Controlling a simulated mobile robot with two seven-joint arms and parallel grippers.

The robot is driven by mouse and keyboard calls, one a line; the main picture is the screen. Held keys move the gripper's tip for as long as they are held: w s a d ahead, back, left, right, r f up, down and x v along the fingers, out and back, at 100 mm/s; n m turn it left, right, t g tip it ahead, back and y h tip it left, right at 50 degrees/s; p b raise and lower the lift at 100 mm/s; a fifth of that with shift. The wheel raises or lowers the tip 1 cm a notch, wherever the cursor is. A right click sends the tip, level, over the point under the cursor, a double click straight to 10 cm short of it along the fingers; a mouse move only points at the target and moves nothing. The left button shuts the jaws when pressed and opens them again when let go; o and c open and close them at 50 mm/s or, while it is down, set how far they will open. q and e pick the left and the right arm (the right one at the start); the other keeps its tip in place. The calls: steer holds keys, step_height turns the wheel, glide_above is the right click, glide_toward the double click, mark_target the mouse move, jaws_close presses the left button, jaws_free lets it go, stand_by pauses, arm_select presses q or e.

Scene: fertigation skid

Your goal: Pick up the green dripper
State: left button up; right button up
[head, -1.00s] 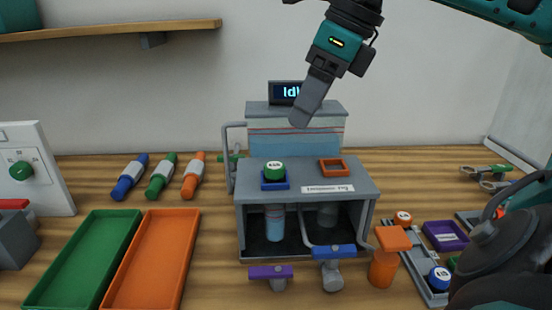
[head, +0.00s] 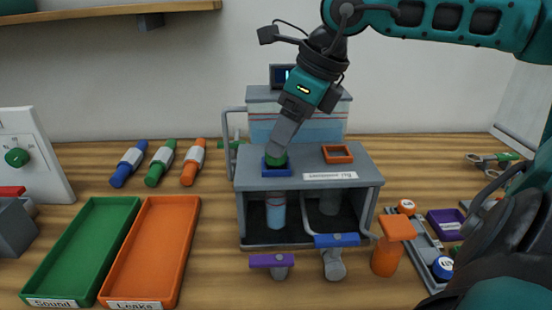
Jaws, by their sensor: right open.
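The green dripper (head: 276,160) is a small round green piece sitting in the blue square holder (head: 277,172) on top of the grey skid. My right gripper (head: 281,146) points down onto it from above, with its fingers at the dripper. The fingers hide most of the dripper, including its labelled white top. The right gripper is open; I cannot tell whether a finger touches the dripper. My left gripper is not in view.
An empty orange square holder (head: 337,154) is beside it on the skid (head: 315,178). A green tray (head: 84,245) and an orange tray (head: 152,250) lie empty at left. Orange (head: 406,207) and blue (head: 442,268) drippers sit in a grey rack at right.

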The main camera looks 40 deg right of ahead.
steer(key=shift+x, duration=1.8)
steer(key=shift+w, duration=0.1)
steer(key=shift+c, duration=0.4)
steer(key=c, duration=1)
